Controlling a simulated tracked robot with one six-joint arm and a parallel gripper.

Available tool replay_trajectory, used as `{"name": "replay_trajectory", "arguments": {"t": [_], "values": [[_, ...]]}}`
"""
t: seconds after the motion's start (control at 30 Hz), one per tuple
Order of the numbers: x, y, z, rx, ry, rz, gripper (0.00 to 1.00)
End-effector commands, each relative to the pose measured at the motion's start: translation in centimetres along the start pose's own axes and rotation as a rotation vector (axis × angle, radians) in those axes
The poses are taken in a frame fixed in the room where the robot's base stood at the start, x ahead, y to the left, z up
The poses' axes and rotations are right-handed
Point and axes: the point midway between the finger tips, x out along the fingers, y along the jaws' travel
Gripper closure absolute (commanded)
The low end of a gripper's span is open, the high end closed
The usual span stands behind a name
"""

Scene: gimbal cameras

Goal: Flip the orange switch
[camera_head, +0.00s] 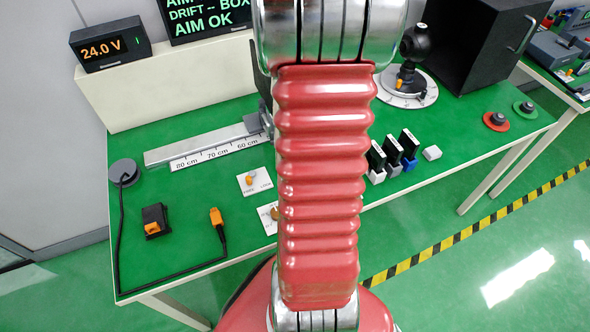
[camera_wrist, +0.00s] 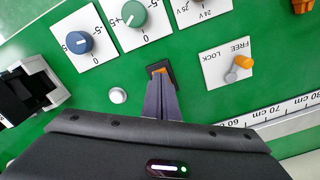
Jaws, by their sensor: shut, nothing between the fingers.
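In the wrist view a small black-framed switch with an orange rocker (camera_wrist: 157,69) sits on the green bench top. My gripper (camera_wrist: 161,82) is shut and empty, with its fingertips right at the near edge of this switch, partly covering it. I cannot tell whether they touch. An orange lever (camera_wrist: 244,62) stands on a white FREE/LOCK plate (camera_wrist: 212,71) to the right; the lever also shows in the head view (camera_head: 251,180). In the head view my red arm hides the rocker switch and my gripper.
A green knob (camera_wrist: 132,13) and a blue knob (camera_wrist: 79,42) on white plates lie beyond and left of the switch. A white round button (camera_wrist: 118,95) is close left. A ruler rail (camera_wrist: 283,113) is at right. The head view shows a cable with an orange plug (camera_head: 216,216).

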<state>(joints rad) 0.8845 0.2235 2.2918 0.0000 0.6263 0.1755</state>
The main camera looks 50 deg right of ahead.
Motion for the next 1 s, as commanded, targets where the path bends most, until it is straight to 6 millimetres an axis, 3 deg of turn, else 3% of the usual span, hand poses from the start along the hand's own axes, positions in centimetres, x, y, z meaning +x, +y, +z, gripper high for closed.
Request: {"name": "replay_trajectory", "arguments": {"t": [1.0], "values": [[0.79,-0.01,0.0,0.0,-0.001,0.0,1.0]]}}
